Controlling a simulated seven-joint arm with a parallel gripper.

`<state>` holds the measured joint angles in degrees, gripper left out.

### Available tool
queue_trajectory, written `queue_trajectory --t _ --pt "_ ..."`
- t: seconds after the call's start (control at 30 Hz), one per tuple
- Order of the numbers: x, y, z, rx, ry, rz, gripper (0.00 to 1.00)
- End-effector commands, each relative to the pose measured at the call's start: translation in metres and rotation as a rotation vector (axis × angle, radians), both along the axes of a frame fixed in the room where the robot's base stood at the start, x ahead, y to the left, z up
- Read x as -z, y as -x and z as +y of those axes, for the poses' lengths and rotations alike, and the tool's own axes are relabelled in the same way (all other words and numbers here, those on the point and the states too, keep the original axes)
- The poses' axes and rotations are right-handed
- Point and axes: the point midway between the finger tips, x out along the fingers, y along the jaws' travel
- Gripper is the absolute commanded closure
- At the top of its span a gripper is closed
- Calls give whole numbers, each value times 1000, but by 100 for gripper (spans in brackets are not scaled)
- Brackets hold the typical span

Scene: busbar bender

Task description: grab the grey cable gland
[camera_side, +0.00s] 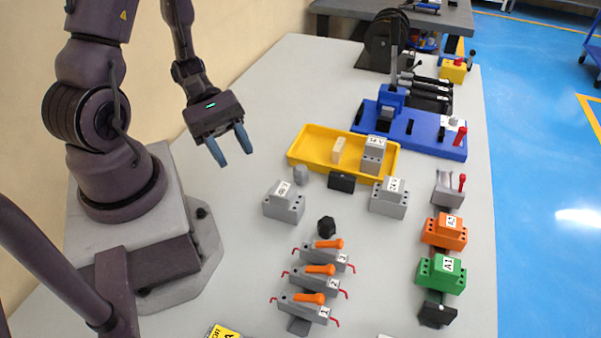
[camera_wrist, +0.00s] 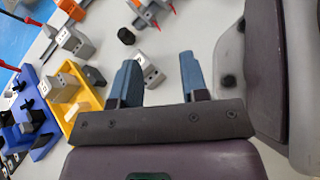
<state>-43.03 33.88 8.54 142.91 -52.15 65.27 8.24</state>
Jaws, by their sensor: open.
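The grey cable gland (camera_side: 301,174) is a small, rounded grey piece standing on the table just left of the yellow tray, behind a grey labelled block. I cannot make it out in the wrist view, where a finger may cover it. My gripper (camera_side: 234,154) is open with its blue fingers apart and nothing between them. It hangs above the table, to the left of the gland and apart from it. In the wrist view my gripper (camera_wrist: 159,62) points towards the grey labelled block.
The grey labelled block (camera_side: 284,203) stands close in front of the gland. The yellow tray (camera_side: 297,158) and a black block (camera_side: 341,182) are to its right. A black knob-like piece (camera_side: 326,227) and several orange-levered clamps (camera_side: 319,270) lie nearer. The table left of the gland is clear.

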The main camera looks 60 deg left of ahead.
Motion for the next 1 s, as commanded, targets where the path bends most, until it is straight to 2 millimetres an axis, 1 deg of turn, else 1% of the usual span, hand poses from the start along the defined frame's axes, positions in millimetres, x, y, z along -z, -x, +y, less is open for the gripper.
queue_trajectory --t 0.03,0.1,0.17,0.2,0.3,0.4,0.5,0.57,0.67,0.9,1.0 --pt "12 0 2 -131 77 44 59" --pt "27 -4 7 -313 161 84 59" --pt "41 -7 13 -473 218 113 59" --pt "50 -9 19 -579 245 127 59" --pt "72 -13 36 -811 271 139 59" --pt "80 -21 53 -946 243 100 59" --pt "79 -28 68 -1017 211 45 59" --pt "79 -32 71 -1036 202 23 59" --pt "83 -43 67 -1027 199 4 59" --pt "100 -81 51 -1025 199 5 59" --pt "104 -92 47 -1026 198 5 59"
